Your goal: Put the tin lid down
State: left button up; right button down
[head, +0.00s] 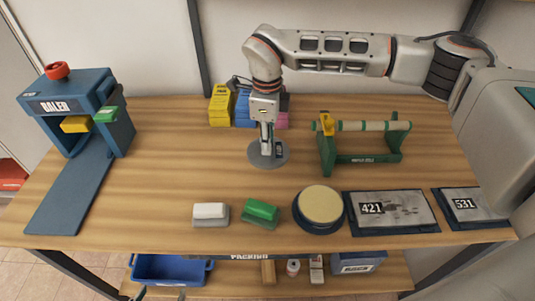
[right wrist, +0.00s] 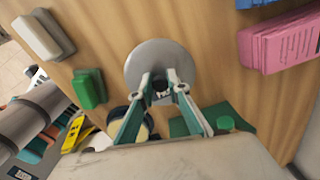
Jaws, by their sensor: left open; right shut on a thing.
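The grey round tin lid (head: 255,159) is over the middle of the table, below my right gripper (head: 267,142). In the right wrist view, my right gripper (right wrist: 160,88) is shut on the middle of the lid (right wrist: 146,53), and the fingers hide part of it. The lid looks level and close to the wood; I cannot tell if it touches. A round dark-blue tin with a pale yellow top (head: 319,203) stands near the table's front edge, to the right of the lid.
Yellow and blue stacks (head: 220,105) stand behind the lid. A green roll holder (head: 360,157) is to its right. White (head: 210,213) and green (head: 261,212) blocks lie in front. Plates 421 (head: 400,211) and 531 (head: 470,205) are front right. A blue press (head: 75,105) stands left; wood between is clear.

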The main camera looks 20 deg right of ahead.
jog(key=shift+f, duration=2.5)
jog(key=shift+f, duration=0.1)
jog(key=c, duration=1.9)
grip_release()
jog(key=shift+f, duration=0.1)
notch_tip(320, 180, up, 12)
jog(key=shift+a+r+b, duration=0.1)
jog(key=shift+r+b, duration=0.1)
jog(key=shift+b, duration=0.1)
jog(key=shift+s, duration=0.1)
